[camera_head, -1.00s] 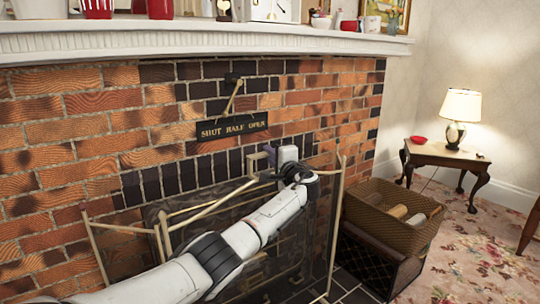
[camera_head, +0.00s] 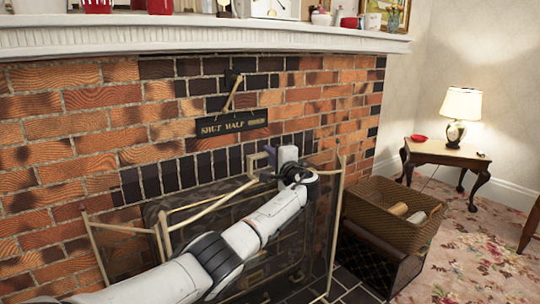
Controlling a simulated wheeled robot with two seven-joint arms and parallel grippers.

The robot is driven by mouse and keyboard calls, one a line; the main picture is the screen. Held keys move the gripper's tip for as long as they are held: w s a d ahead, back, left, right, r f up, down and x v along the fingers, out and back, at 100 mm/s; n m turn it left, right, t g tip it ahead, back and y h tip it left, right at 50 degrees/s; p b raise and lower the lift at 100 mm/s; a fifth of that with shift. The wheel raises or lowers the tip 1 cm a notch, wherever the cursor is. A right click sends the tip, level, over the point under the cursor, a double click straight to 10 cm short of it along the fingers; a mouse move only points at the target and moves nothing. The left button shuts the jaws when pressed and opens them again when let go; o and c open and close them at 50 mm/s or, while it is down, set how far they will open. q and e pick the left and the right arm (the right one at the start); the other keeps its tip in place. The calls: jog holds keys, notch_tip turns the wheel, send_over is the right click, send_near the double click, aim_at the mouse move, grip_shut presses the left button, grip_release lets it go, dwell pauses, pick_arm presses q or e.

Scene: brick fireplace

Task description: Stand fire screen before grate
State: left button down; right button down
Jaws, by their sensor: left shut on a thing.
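The fire screen has a thin brass-coloured frame (camera_head: 333,225) and see-through dark panels. It stands in front of the dark hearth opening, with its left wing (camera_head: 122,228) angled out at the left. My left arm reaches across the front of the screen from the lower left. My left gripper (camera_head: 268,161) is at the screen's top middle, shut on it; the wrist hides part of the grip. The grate (camera_head: 160,208) behind is dark, seen only partly through the panels and largely covered by my arm. The screen's lower edge is mostly hidden. My right gripper is out of view.
A wicker basket (camera_head: 382,225) of logs sits on a dark box (camera_head: 372,262) close to the screen's right end. A side table (camera_head: 440,154) with a lamp (camera_head: 460,108) is farther right. A sign (camera_head: 231,124) hangs on the bricks. Flowered carpet (camera_head: 478,260) is open at lower right.

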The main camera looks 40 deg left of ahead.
pick_arm(q)
jog(key=shift+f+b, duration=0.45)
jog(key=shift+b, duration=0.35)
dwell(0.6)
jog(key=shift+d, duration=0.1)
dwell(0.3)
jog(key=c, duration=1.8)
grip_release()
jog(key=shift+r, duration=0.1)
jog(key=o, duration=0.3)
jog(key=shift+s+f, duration=0.1)
jog(key=shift+f, duration=0.55)
jog(key=shift+r, duration=0.2)
